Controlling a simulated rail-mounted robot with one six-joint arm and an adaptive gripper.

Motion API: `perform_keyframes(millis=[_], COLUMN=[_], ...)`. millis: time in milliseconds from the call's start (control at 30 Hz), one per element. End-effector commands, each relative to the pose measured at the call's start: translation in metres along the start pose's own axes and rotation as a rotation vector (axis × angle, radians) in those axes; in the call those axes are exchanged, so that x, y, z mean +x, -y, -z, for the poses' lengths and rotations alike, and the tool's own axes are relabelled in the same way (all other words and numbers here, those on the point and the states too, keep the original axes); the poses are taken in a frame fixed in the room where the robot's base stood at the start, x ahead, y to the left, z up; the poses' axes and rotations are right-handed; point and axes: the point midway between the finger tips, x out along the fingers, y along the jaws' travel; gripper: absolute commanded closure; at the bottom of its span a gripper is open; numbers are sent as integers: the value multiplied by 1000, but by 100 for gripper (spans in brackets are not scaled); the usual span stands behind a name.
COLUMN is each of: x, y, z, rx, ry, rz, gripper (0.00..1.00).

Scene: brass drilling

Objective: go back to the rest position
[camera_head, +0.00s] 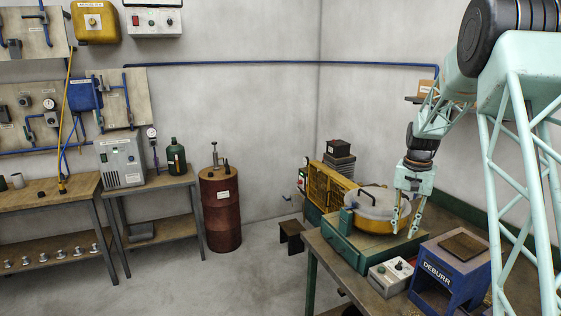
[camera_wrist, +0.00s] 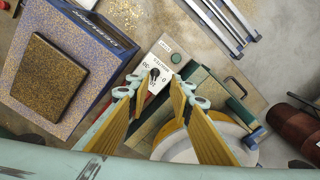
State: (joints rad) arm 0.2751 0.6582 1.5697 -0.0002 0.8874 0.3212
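My gripper (camera_head: 404,219) hangs at the end of my pale green arm, over the right side of the drilling machine. In the head view its fingers overlap the round lidded drum (camera_head: 375,205) of that machine. In the wrist view the two yellow-padded fingers (camera_wrist: 158,98) stand apart with nothing between them. Beyond them lies the control box (camera_wrist: 157,74) with a dark knob. The drum's pale lid (camera_wrist: 190,152) lies partly behind the right finger. I cannot tell whether a finger touches the drum.
The blue DEBURR box (camera_head: 450,278) stands to the right of the control box (camera_head: 391,276). The machine's yellow guard (camera_head: 325,186) is at the back left. A rust-red barrel (camera_head: 221,210) and a side bench (camera_head: 50,190) stand across the room. The floor (camera_head: 215,285) between is clear.

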Motion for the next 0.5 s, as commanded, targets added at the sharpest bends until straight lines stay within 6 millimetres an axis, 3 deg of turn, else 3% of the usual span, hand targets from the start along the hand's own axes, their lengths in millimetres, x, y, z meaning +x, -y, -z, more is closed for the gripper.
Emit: perform_keyframes(millis=[500], x=[-78], y=[8], z=[-70], rx=[-83], ry=[-43], rz=[15], gripper=[80])
